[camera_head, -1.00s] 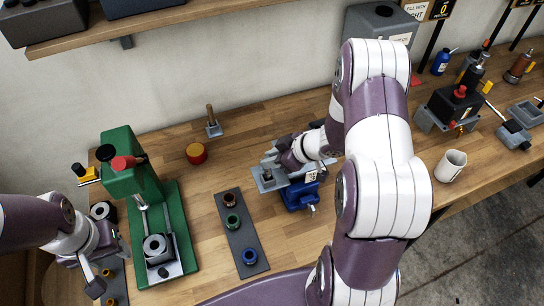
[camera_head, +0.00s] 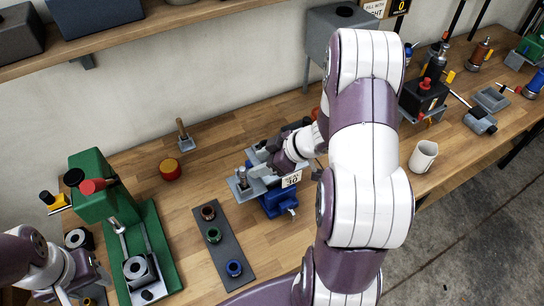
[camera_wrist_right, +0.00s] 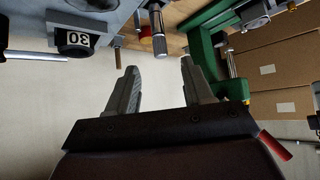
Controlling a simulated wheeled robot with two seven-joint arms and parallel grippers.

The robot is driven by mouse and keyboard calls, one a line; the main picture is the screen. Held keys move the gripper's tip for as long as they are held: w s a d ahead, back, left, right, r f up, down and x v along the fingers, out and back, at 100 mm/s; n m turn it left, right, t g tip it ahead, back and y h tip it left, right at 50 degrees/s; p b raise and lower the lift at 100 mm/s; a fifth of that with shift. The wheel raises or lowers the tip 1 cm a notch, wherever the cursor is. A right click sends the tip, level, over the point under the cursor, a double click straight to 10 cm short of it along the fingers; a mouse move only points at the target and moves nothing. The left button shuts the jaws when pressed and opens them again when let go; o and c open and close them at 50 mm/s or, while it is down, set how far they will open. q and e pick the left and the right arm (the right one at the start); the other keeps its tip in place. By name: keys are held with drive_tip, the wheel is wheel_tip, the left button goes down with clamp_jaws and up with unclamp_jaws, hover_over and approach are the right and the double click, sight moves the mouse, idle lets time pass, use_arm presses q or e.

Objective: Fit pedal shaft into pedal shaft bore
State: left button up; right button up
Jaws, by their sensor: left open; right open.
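An upright metal shaft (camera_head: 243,177), which looks like the pedal shaft, stands at a grey plate (camera_head: 239,191) on the blue vise (camera_head: 278,201). In the right wrist view the shaft (camera_wrist_right: 158,30) shows beyond my fingertips. My right gripper (camera_head: 255,175) is beside it; in the right wrist view the gripper (camera_wrist_right: 159,64) is open, with nothing between its fingers. The bore is not clearly visible, so I cannot tell how deep the shaft sits. My left gripper (camera_head: 65,295) is open at the lower left, partly cut off by the frame edge, apart from the shaft.
A green press (camera_head: 100,190) stands at the left. A dark strip (camera_head: 222,240) with coloured rings lies in front of the vise. A mug (camera_head: 423,156) stands right of my right arm.

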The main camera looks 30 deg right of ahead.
drive_tip(key=v, duration=0.6)
drive_tip(key=shift+s+r, duration=0.2)
drive_tip(key=shift+d, duration=0.1)
